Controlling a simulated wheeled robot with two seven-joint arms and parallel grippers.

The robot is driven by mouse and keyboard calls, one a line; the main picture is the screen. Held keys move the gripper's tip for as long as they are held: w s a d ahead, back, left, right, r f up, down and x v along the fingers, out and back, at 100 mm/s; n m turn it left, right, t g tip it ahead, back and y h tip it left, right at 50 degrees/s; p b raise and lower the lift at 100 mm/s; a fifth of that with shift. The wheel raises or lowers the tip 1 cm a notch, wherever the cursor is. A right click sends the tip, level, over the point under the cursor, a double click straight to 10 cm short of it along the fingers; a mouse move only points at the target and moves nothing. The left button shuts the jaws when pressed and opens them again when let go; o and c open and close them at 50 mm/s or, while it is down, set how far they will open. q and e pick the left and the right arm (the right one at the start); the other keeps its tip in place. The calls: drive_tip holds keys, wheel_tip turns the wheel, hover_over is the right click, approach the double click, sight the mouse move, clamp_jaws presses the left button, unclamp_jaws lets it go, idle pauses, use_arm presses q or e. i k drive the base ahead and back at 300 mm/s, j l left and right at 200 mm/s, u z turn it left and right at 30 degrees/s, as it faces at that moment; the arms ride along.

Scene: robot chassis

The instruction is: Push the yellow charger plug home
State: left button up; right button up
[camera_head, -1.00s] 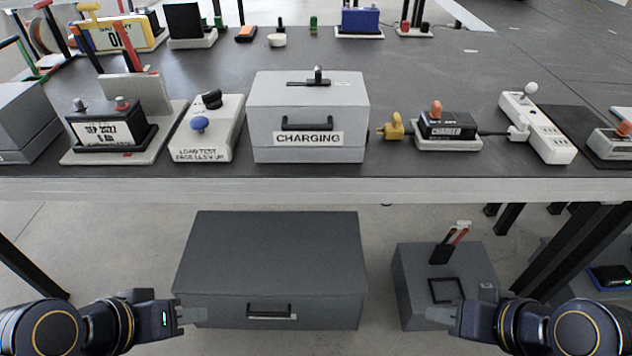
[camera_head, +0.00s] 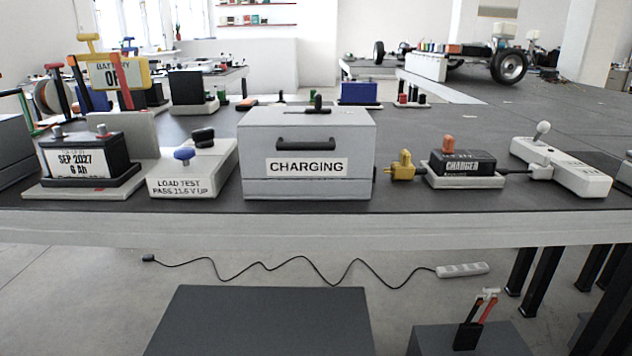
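The yellow charger plug (camera_head: 403,168) lies on the bench just right of the grey box labelled CHARGING (camera_head: 307,148). Its left end points at the box's right side, with a small gap that I cannot judge well. A black charger (camera_head: 461,164) with an orange knob stands on a white base right of the plug, and a short dark cable appears to join them. The box's right wall faces away, so any socket there is hidden. Neither of my grippers is in view.
A white power strip (camera_head: 562,169) lies right of the charger, cabled to it. A load test block (camera_head: 193,170) and a dated battery (camera_head: 89,161) stand left of the box. Dark boxes sit below the bench. The bench strip in front of the plug is clear.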

sight(403, 169)
drive_tip(key=k+l+u, duration=0.25)
drive_tip(key=l, duration=0.25)
drive_tip(key=k+l+u, duration=0.25)
drive_tip(key=k+l, duration=0.1)
drive_tip(key=l, duration=0.05)
